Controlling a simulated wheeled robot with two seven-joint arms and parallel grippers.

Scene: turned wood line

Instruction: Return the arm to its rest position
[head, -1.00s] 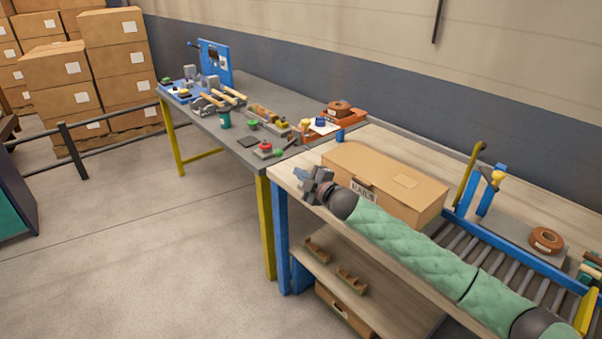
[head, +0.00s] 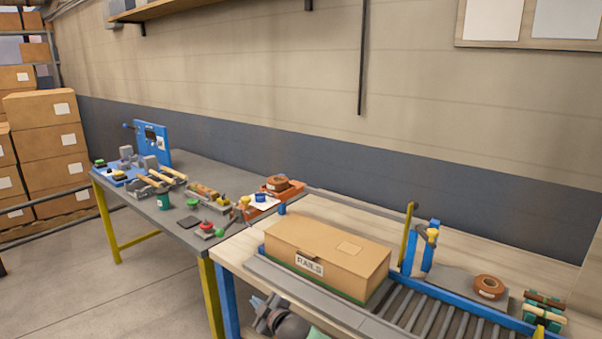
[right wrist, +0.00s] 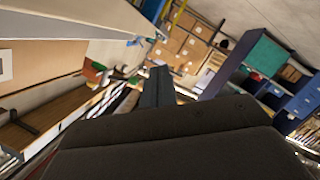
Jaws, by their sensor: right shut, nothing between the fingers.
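My right gripper (head: 262,310) shows at the bottom edge of the head view, in front of the wooden bench's front edge and below the carton. Its dark wrist joint and a bit of green-sleeved arm are beside it; the rest of the arm is cut off. In the right wrist view its fingers (right wrist: 157,86) are closed together with nothing between them. My left gripper is not in view.
A closed carton labelled RAILS (head: 330,250) sits on the bench, by a roller conveyor (head: 440,325). A brown tape roll (head: 488,287) lies right. A grey table (head: 180,228) with tools stands left. The floor (head: 150,290) at left is clear.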

